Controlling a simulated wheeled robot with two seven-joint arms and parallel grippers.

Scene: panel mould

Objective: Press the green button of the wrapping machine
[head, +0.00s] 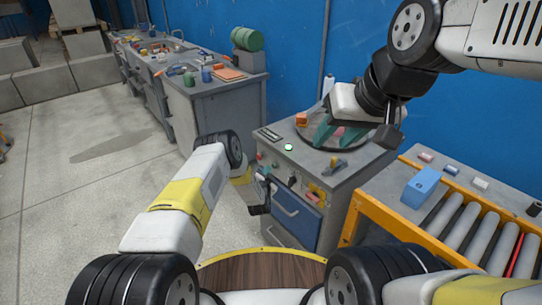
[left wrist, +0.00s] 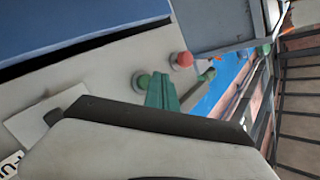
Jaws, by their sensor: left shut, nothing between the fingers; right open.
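The wrapping machine (head: 341,181) is a grey cabinet with a round turntable on top and a blue drawer front. In the left wrist view its panel carries a green button (left wrist: 142,82) and a red button (left wrist: 181,60). My left gripper (head: 264,186) is at the cabinet's front face. Its green fingers (left wrist: 163,92) are shut and empty, beside the green button and partly overlapping it in the view; I cannot tell whether they touch. My right gripper (head: 338,132) is open above the turntable, its green fingers apart.
A roller conveyor (head: 413,229) with an orange frame stands at the right, with a blue block (head: 422,187) on its grey table. A workbench (head: 212,100) stands behind on the left. A blue wall closes the back.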

